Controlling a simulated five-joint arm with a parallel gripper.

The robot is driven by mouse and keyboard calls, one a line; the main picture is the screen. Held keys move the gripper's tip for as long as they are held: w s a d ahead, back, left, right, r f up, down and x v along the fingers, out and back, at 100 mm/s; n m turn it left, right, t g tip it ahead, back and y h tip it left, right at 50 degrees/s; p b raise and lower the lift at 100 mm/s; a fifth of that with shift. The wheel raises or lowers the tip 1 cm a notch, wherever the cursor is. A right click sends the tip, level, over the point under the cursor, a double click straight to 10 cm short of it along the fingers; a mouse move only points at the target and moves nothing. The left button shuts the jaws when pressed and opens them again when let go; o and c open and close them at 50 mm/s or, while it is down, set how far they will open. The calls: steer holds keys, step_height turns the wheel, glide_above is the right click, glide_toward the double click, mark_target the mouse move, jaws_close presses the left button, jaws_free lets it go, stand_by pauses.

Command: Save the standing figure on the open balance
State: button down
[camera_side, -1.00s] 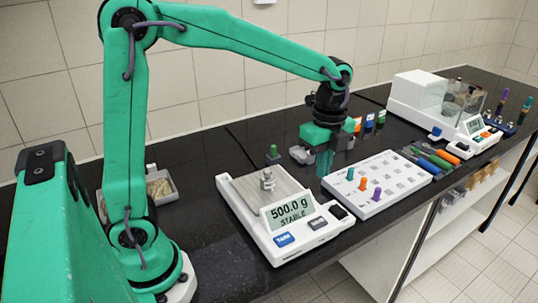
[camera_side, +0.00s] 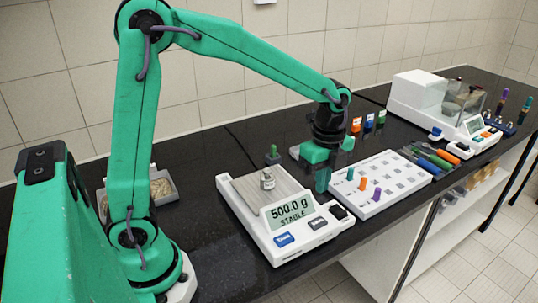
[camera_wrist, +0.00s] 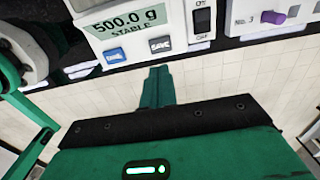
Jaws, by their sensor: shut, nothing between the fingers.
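The open balance (camera_side: 246,222) stands on the black bench with a metal weight (camera_side: 267,179) on its pan. Its display (camera_side: 290,209) reads 500.0 g with STABLE below; the wrist view display (camera_wrist: 125,24) shows the same. A grey SAVE button (camera_wrist: 160,45) sits beside a blue button (camera_wrist: 114,56) on the front panel; the grey button also shows in the side view (camera_side: 318,223). My gripper (camera_side: 322,184) is shut and empty, above the gap between the balance and the peg board. In the wrist view its fingertips (camera_wrist: 158,72) point toward the grey button, apart from it in the picture.
A black rocker switch (camera_wrist: 203,20) is right of the SAVE button. A white board with coloured pegs (camera_side: 385,183) lies right of the balance. Pens (camera_side: 432,160) and an enclosed balance (camera_side: 440,105) stand farther right. A grey tray (camera_side: 158,186) is at left.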

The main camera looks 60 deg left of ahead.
mark_target(316, 222)
step_height(316, 222, down, 10)
steer(key=shift+r, duration=0.1)
stand_by(0.4)
steer(key=shift+s+f, duration=0.1)
steer(key=shift+f, duration=1)
step_height(316, 222, up, 15)
steer(key=shift+w, duration=0.25)
stand_by(0.3)
stand_by(0.7)
